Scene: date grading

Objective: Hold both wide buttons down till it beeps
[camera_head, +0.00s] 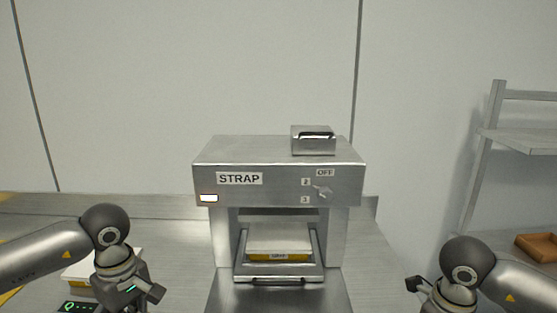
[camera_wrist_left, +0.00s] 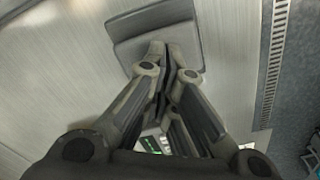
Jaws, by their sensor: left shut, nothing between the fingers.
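The steel machine labelled STRAP (camera_head: 278,182) stands at the back of the bench. A white and yellow box (camera_head: 279,242) sits in its opening. A wide grey square pad (camera_wrist_left: 150,20), apparently one of the wide buttons, shows in the left wrist view. My left gripper (camera_wrist_left: 168,58) is shut and empty, its fingertips over the near edge of this pad; I cannot tell if they press it. In the head view its fingers are hidden below the picture. My right gripper (camera_head: 414,285) shows only partly at the bottom right. No second wide button is visible.
The machine's front has a small knob (camera_head: 322,191) and a lit white indicator (camera_head: 208,198). A small metal box (camera_head: 313,141) is on top. A dark display with green marks (camera_head: 78,307) lies at the lower left. A rack (camera_head: 530,140) stands at the right.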

